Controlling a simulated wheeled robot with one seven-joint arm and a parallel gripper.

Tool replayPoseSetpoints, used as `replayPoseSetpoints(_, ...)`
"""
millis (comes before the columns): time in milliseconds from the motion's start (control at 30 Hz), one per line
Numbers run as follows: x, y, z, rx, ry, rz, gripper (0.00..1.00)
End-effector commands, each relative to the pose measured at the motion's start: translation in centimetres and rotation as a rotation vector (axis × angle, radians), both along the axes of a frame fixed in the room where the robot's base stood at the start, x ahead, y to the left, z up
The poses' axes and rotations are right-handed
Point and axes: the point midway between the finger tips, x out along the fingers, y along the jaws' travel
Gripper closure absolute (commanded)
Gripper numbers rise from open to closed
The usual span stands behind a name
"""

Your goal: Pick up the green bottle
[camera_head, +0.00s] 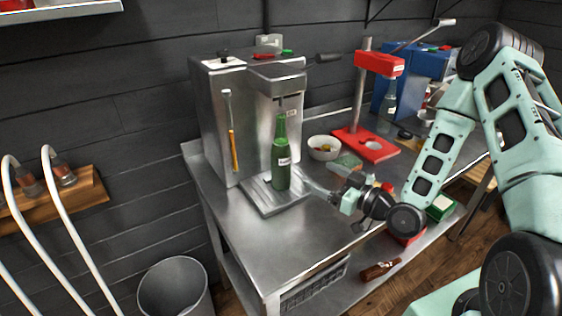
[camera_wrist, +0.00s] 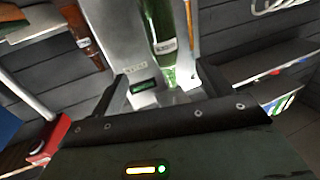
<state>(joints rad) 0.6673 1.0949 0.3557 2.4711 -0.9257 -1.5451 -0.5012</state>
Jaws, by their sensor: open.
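The green bottle (camera_head: 281,160) stands upright on the metal drip tray (camera_head: 262,204) of the filling machine, under its spout. It has a small pale label. My gripper (camera_head: 322,190) is open, just to the right of the bottle's lower part and apart from it. Nothing is held.
The steel filling machine (camera_head: 222,115) stands behind the bottle. A white bowl (camera_head: 324,155) and a red capper stand (camera_head: 366,146) are to the right on the steel table. A brown bottle (camera_head: 378,271) lies on the lower shelf. The table front is clear.

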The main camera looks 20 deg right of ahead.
Motion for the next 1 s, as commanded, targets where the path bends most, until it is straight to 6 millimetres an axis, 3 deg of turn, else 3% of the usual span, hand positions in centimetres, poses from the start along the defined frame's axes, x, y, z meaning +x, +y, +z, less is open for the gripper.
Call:
replayPoseSetpoints(433, 7.9, 4.5, 0.5, 0.0, 0.001, 0.004, 0.21)
replayPoseSetpoints(1000, 12.9, 7.7, 0.5, -0.001, 0.003, 0.003, 0.21)
